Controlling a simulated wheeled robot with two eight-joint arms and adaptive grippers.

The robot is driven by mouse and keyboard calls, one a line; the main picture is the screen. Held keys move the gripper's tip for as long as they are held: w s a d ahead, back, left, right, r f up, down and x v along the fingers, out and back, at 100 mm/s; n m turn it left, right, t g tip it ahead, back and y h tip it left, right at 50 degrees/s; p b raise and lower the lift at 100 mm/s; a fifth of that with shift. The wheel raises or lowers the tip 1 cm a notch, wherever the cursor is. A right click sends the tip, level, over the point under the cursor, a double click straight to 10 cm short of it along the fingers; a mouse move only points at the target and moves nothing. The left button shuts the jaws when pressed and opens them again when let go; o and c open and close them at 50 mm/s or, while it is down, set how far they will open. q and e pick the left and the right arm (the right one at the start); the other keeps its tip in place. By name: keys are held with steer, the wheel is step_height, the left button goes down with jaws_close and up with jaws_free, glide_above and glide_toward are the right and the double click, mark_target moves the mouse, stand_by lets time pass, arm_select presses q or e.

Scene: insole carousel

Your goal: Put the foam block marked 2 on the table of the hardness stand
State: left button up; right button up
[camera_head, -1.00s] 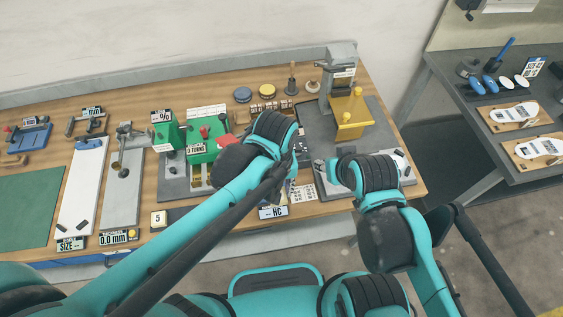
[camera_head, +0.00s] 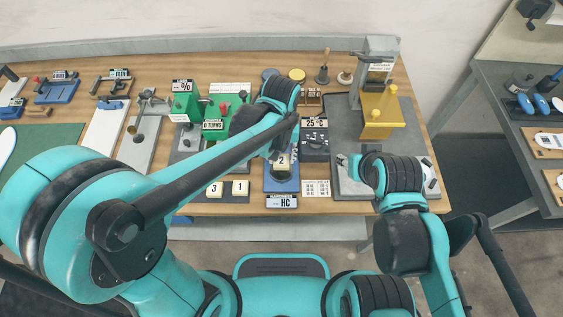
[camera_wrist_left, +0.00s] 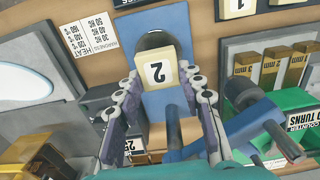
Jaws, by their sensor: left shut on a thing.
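The foam block marked 2 (camera_wrist_left: 157,72) is a cream block with a black digit, gripped between the fingers of my left gripper (camera_wrist_left: 161,84) in the left wrist view. In the head view the block (camera_head: 283,163) shows just below my left gripper (camera_head: 282,152). The blue hardness stand (camera_head: 282,187) with its HC display (camera_head: 281,202) is under it. The stand's dark round table (camera_wrist_left: 153,40) is partly hidden behind the block in the wrist view. I cannot tell whether the block touches the table.
Foam blocks marked 3 (camera_head: 214,188) and 1 (camera_head: 240,187) lie on a dark tray left of the stand. A printed card (camera_head: 316,188) lies right of it, below a 25 °C unit (camera_head: 315,146). A yellow press (camera_head: 381,112) stands further right.

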mark_target(281, 158)
arm_select(q)
steer(key=shift+f+b, duration=0.75)
steer(key=shift+f, duration=1.1)
steer(key=shift+f, duration=0.1)
steer(key=o, duration=0.8)
steer(key=shift+c, duration=0.2)
